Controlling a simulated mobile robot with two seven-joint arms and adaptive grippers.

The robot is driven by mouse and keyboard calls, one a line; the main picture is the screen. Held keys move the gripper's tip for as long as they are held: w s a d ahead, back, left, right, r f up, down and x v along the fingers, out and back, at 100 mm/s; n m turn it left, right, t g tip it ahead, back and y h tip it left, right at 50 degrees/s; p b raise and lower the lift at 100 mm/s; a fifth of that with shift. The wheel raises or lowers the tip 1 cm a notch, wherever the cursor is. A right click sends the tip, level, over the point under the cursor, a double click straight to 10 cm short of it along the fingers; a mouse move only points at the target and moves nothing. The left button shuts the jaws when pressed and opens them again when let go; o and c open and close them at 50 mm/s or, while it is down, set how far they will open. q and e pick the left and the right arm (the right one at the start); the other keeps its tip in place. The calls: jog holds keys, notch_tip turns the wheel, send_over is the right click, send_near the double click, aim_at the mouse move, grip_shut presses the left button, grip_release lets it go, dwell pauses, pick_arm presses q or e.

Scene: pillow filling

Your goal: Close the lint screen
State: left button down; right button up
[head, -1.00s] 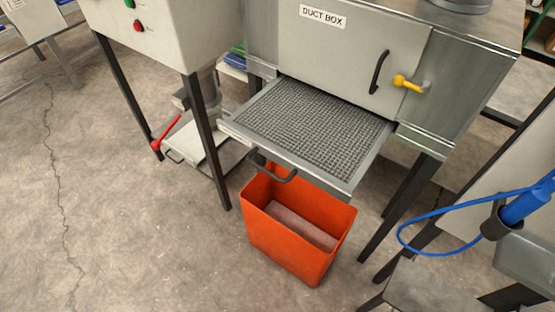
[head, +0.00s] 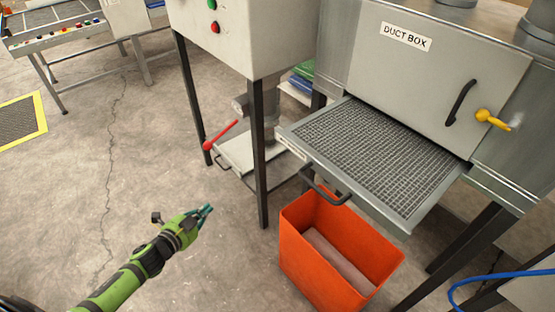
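The lint screen (head: 380,152) is a grey mesh drawer pulled out of the duct box (head: 437,75), below its closed door. Its dark handle (head: 324,188) is on the front edge, facing the lower left. My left gripper (head: 205,211) is in the head view, left of the handle and apart from it, over the floor. Its teal fingertips look close together, too small to tell whether open or shut. My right gripper is out of view.
An orange bin (head: 335,262) stands under the screen's front. A cabinet (head: 238,35) on dark legs, with a red-handled lever (head: 222,135) below it, stands to the left. A blue hose (head: 490,280) is at lower right. Floor around my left arm is clear.

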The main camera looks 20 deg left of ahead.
pick_arm(q)
jog(key=w+d+r+m+t+h, duration=0.1)
jog(key=w+d+r+m+h, duration=0.2)
jog(key=r, duration=0.4)
jog(key=m+h+b, duration=0.2)
jog(key=m+h, duration=0.3)
jog(key=m, duration=0.3)
send_near(285, 144)
jog(key=p+x, duration=0.3)
jog(key=x, duration=0.3)
jog(key=shift+w+r, duration=0.1)
jog(key=shift+w+d+p, duration=0.25)
jog(key=shift+w+p, duration=0.05)
jog(key=shift+w, duration=0.05)
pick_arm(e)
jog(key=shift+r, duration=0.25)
